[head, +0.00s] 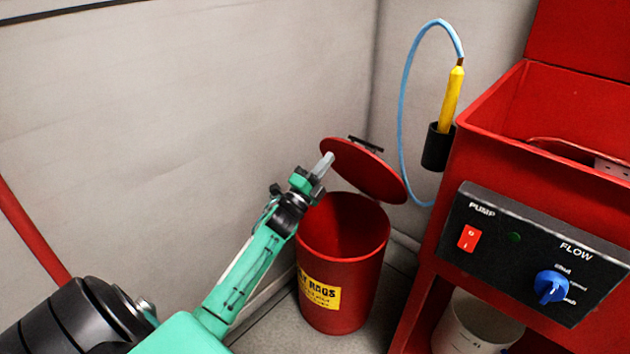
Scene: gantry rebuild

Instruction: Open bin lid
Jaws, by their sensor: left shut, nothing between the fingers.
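The red bin (359,271) stands on the floor in the corner, with a yellow label (319,290) on its front. Its round red lid (368,173) is raised and tilted above the rim, leaving the mouth uncovered and the inside wall in view. A dark handle (366,144) shows at the lid's upper edge. My left gripper (324,163) is shut and empty, with its tips at or close to the lid's left edge; I cannot tell if they touch. My right gripper is not in view.
A red cabinet (487,133) with a black pump panel (510,258) stands close on the right. A yellow brush (452,98) with a blue hose (402,95) sits in a black holder. Grey walls close in behind. A white bucket (470,325) stands below the panel.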

